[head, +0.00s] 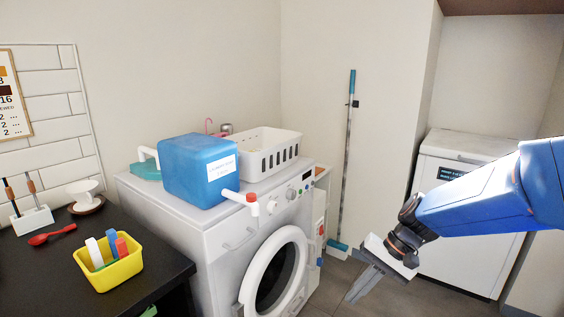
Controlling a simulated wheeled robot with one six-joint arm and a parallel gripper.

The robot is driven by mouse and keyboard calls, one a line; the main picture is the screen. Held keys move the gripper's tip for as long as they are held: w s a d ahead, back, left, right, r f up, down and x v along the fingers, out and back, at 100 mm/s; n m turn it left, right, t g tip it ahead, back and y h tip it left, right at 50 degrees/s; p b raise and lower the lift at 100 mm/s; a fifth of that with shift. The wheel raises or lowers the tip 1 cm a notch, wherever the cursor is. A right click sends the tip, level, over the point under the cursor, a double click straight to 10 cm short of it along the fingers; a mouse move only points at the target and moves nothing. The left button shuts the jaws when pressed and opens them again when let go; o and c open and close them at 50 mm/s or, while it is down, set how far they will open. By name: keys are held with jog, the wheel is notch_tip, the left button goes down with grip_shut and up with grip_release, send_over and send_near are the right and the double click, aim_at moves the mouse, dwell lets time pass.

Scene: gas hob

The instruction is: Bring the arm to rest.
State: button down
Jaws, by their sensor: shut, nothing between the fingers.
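My gripper (366,281) is in the head view at the lower right, at the end of my blue arm (480,195), which reaches in from the right edge. Its fingers point down and to the left, over the grey floor. The fingers are shut and hold nothing. The gripper hangs clear to the right of the washing machine (207,244) and touches nothing that I can see.
A blue detergent container (197,172) and a white basket (265,152) stand on the washing machine. A mop (345,165) leans on the wall behind my gripper. A white chest (455,255) stands behind my arm. A yellow bin (108,271) sits on the dark counter (40,280).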

jog(key=s+d+r+n+t+h, duration=0.2)
jog(key=s+d+r+h, duration=0.1)
jog(key=s+d, duration=0.2)
jog(key=s+d+r+n+t+h, duration=0.2)
jog(key=s+d+r+t+h, duration=0.1)
jog(key=s, duration=0.7)
jog(key=shift+s+d+r+n+t+h, duration=0.25)
jog(key=shift+d+r, duration=0.2)
jog(key=shift+d, duration=0.7)
